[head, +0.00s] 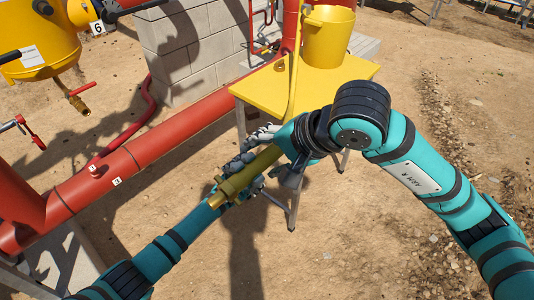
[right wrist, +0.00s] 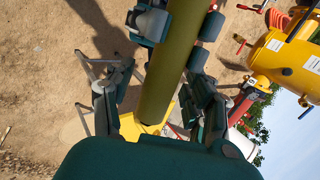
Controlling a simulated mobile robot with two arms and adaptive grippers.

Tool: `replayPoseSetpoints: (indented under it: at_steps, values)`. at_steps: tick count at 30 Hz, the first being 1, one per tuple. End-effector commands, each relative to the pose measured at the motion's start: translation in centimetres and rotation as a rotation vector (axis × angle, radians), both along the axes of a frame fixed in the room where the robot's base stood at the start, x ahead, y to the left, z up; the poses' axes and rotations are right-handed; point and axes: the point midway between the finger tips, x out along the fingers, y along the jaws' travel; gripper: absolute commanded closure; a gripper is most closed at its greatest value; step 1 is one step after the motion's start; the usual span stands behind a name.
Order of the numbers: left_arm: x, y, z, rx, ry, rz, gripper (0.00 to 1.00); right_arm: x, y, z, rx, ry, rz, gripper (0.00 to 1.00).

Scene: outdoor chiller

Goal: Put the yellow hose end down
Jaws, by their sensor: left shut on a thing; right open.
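The yellow hose end, an olive-yellow cylinder with a brass-coloured fitting at its lower left (head: 238,182), is held in the air in front of the yellow table. My left gripper (head: 243,168) is shut on it; its fingers also show at the top of the right wrist view (right wrist: 180,25). My right gripper (head: 284,172) is close beside the upper right part of the hose end. In the right wrist view the hose end (right wrist: 168,75) passes between the spread fingers of my right gripper (right wrist: 155,100). Whether these fingers touch it, I cannot tell.
The yellow table (head: 345,76) bears a yellow bucket (head: 328,38) and a small brass piece (head: 280,66). A thin yellow hose (head: 293,75) runs upright at the table. A red pipe (head: 150,155) crosses at left, below a yellow tank (head: 38,45). Bare ground lies open at right.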

Motion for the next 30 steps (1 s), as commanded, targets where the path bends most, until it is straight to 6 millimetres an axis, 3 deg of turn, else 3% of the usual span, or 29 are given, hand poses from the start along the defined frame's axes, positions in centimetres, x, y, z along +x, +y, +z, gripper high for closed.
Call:
replayPoseSetpoints:
  at_steps: [5, 18, 21, 22, 28, 30]
  values:
    - [0.01, 0.00, 0.06, -0.001, -0.001, 0.000, 1.00, 0.00, 0.00, 0.01, 0.000, 0.000, 0.000, 0.45]
    - [0.05, 0.06, 0.10, -0.002, -0.001, 0.001, 1.00, -0.04, -0.05, -0.03, -0.003, 0.001, 0.001, 1.00]
    - [0.08, 0.09, 0.11, -0.003, 0.000, 0.002, 1.00, -0.07, -0.06, -0.06, -0.003, 0.002, 0.001, 1.00]
    - [0.08, 0.09, 0.11, -0.003, 0.000, 0.002, 1.00, -0.07, -0.07, -0.07, -0.004, 0.003, 0.001, 0.70]
    - [0.07, 0.07, 0.09, -0.002, 0.000, 0.002, 1.00, -0.07, -0.03, -0.03, -0.002, 0.002, 0.001, 0.45]
    - [0.05, 0.04, 0.09, -0.002, 0.000, 0.002, 1.00, -0.06, -0.03, -0.01, -0.002, 0.001, 0.001, 0.45]
